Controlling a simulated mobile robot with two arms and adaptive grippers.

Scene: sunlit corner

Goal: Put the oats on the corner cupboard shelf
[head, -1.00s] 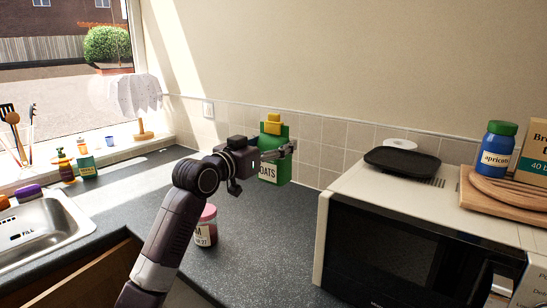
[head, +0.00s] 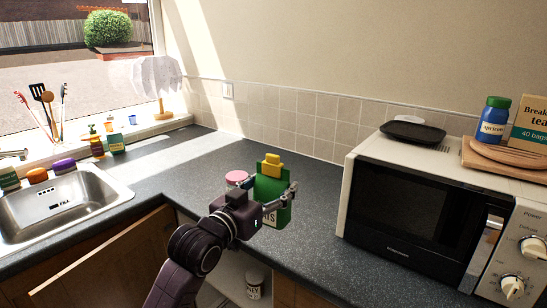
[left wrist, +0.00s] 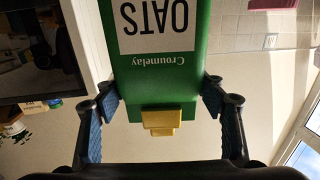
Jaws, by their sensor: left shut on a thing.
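The oats (head: 271,208) are a green carton with a yellow cap and a white label. My left gripper (head: 267,189) is shut on the carton, one finger on each side, and holds it near the counter's front edge. In the left wrist view the oats (left wrist: 163,70) fill the top middle, label upside down, between the fingers of my left gripper (left wrist: 160,105). The open corner cupboard shelf (head: 228,271) shows below the counter, pale inside, with a white jar (head: 254,284) on it. My arm hides part of the cupboard. My right gripper is out of view.
A pink-lidded jar (head: 237,177) stands on the counter (head: 190,180) just behind the gripper. The microwave (head: 420,210) is at the right, the sink (head: 60,205) at the left. The counter's front edge lies above the cupboard opening.

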